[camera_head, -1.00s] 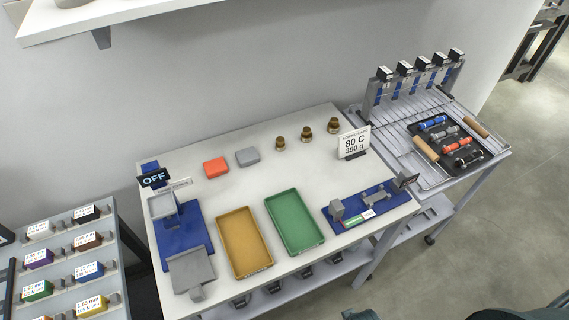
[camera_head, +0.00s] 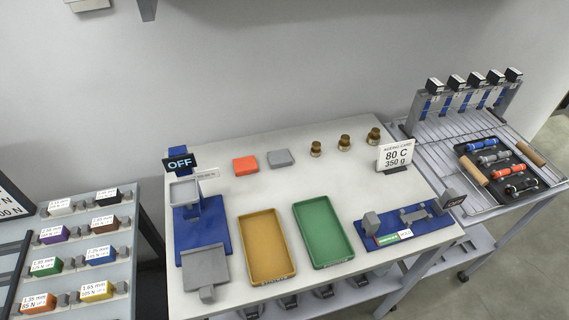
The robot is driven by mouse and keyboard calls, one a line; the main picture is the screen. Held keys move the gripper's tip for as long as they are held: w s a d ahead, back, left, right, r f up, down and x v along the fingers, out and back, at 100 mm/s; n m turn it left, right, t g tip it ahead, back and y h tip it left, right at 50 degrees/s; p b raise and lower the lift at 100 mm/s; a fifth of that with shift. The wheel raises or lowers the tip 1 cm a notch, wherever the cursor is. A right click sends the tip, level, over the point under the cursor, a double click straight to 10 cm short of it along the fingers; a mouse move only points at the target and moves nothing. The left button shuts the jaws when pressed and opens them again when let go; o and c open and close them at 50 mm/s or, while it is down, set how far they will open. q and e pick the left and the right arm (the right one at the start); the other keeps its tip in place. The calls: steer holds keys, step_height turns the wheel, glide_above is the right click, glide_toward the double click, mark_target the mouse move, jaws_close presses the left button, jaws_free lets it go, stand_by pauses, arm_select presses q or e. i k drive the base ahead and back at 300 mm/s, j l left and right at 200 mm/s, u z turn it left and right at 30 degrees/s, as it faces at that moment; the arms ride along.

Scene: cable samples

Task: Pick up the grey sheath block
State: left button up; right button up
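The grey sheath block (camera_head: 281,158) lies flat near the back of the white table, just right of an orange-red block (camera_head: 246,165). It looks like a small grey slab with nothing on top of it. Neither of my grippers shows in the head view, and nothing touches the block.
Yellow (camera_head: 266,247) and green (camera_head: 322,232) trays lie in front of the block. A blue press-like device (camera_head: 200,225) with an OFF display stands left. Several brass weights (camera_head: 344,142) and an ageing card (camera_head: 396,155) stand right. A blue fixture (camera_head: 410,225) sits front right.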

mark_target(280, 158)
steer(key=i+l+u, duration=0.45)
steer(key=i+l, duration=0.2)
steer(key=l, duration=0.2)
